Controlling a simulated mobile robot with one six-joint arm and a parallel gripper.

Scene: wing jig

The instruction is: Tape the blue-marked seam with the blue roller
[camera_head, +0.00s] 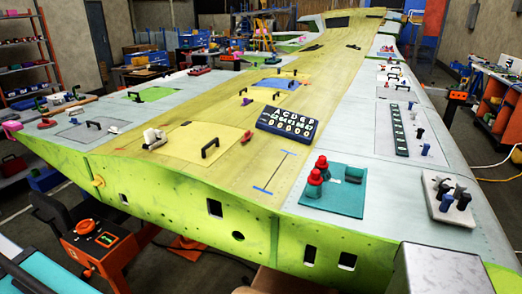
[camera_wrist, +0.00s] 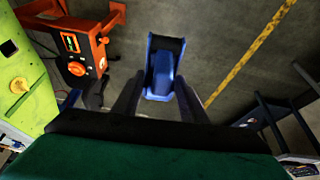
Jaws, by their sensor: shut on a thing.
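The blue roller (camera_wrist: 163,72) is in the wrist view, between the two dark fingers of my gripper (camera_wrist: 160,98). My gripper is shut on it, with concrete floor behind. In the head view, the blue-marked seam is a thin dark line (camera_head: 275,171) on the yellow-green wing skin. It has a short blue bar at each end, and no tool touches it. I cannot make out my gripper or the roller in the head view.
A teal mat (camera_head: 318,207) with red-capped bottles lies right of the seam. A lettered black board (camera_head: 270,124) lies behind it. A black handle (camera_head: 210,147) stands up to its left. An orange control unit (camera_head: 104,241) is beside the wing's near edge. The skin around the seam is clear.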

